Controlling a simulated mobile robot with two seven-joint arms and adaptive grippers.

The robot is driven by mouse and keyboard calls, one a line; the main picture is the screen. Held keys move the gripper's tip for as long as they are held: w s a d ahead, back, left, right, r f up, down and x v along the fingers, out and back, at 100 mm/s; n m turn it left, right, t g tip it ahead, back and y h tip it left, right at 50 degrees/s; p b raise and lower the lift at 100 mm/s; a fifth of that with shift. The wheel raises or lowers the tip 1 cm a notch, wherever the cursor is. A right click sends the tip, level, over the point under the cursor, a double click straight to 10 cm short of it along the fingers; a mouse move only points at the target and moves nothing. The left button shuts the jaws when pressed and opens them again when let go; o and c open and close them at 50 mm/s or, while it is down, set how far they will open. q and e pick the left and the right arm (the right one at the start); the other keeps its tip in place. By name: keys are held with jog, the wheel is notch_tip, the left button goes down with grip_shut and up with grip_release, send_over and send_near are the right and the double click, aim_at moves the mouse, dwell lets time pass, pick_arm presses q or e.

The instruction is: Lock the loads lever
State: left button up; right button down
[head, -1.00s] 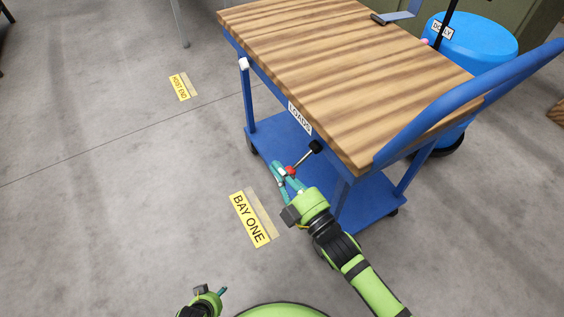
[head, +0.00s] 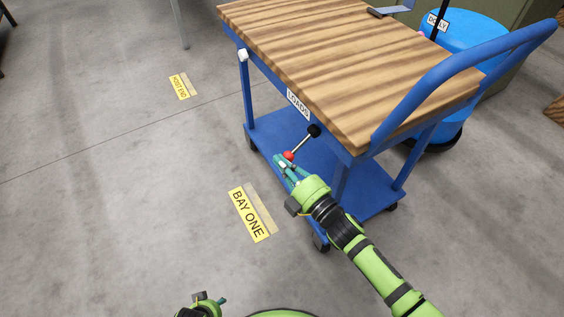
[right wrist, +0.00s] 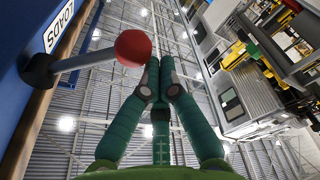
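The blue loads cart has a wooden top and a white LOADS label (head: 298,104). The loads lever (head: 302,143) is a thin metal rod angling down and outward from a black pivot (head: 314,131) under the label, ending in a red knob (head: 289,155). My right gripper (head: 283,162) is just below the knob. In the right wrist view, its green fingers (right wrist: 160,65) come together at the tips with nothing between them. The red knob (right wrist: 132,47) is just left of the tips; contact is unclear. My left gripper (head: 208,302) is partly visible at the bottom edge.
The cart's blue lower shelf (head: 290,150) lies behind the lever, and its blue handle (head: 470,75) curves up at right. A blue barrel (head: 465,40) stands behind it. A yellow BAY ONE floor sign (head: 248,214) is left of my gripper. Floor at left is clear.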

jog(key=v, duration=1.2)
jog(key=shift+d, duration=0.1)
dwell(0.4)
